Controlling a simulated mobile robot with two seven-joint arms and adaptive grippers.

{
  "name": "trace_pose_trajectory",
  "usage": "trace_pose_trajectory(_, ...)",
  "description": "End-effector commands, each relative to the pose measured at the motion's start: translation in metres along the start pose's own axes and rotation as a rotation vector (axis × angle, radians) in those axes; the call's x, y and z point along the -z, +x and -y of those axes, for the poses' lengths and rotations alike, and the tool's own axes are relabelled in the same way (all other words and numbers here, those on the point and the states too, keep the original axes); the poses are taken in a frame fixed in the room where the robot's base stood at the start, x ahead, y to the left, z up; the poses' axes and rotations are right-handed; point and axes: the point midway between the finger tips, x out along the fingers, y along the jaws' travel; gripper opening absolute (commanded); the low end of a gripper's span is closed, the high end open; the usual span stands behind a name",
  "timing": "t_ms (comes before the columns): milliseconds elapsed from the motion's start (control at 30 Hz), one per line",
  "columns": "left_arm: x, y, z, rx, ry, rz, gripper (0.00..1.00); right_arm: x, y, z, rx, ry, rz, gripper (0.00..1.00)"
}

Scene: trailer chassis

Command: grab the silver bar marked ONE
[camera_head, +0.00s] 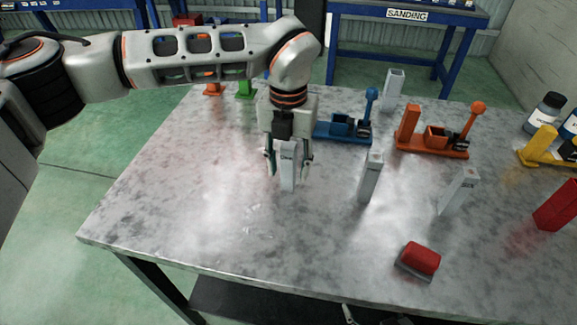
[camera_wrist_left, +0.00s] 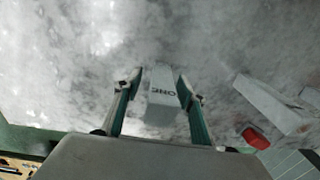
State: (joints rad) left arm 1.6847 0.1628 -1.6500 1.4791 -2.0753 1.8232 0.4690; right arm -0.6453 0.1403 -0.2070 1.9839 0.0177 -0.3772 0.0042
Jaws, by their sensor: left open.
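The silver bar marked ONE (camera_wrist_left: 162,95) stands upright between the open fingers of my left gripper (camera_wrist_left: 158,98); its lettering reads upside down in the left wrist view. In the head view the same bar (camera_head: 288,168) shows below the palm of my left gripper (camera_head: 288,160), which points down over the table. A finger is on either side of the bar, with a small gap visible in the wrist view. The top of the bar is partly hidden by the gripper in the head view.
Other silver bars stand on the metal table (camera_head: 200,215): one at centre right (camera_head: 371,177), a tilted-looking one (camera_head: 458,190) and one behind (camera_head: 393,90). A blue fixture (camera_head: 343,128), an orange fixture (camera_head: 432,140) and a red block (camera_head: 421,258) are nearby. The left front is clear.

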Motion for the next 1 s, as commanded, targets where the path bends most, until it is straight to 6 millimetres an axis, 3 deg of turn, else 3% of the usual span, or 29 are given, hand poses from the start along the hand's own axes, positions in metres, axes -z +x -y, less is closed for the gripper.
trace_pose_trajectory(267,0.000,0.004,0.000,0.000,0.000,0.001,0.40,0.001,0.001,0.000,0.000,-0.001,-0.002,0.69)
trace_pose_trajectory(433,0.000,0.003,0.000,0.000,0.000,0.000,0.00,0.002,0.001,0.000,0.000,-0.001,-0.003,0.69)
trace_pose_trajectory(800,0.000,0.002,0.000,0.000,0.000,0.001,0.00,0.003,0.001,-0.001,-0.001,-0.001,-0.005,0.69)
trace_pose_trajectory(1000,-0.001,-0.013,0.000,0.000,0.000,0.003,0.00,0.004,0.001,-0.001,-0.001,-0.001,-0.006,0.69)
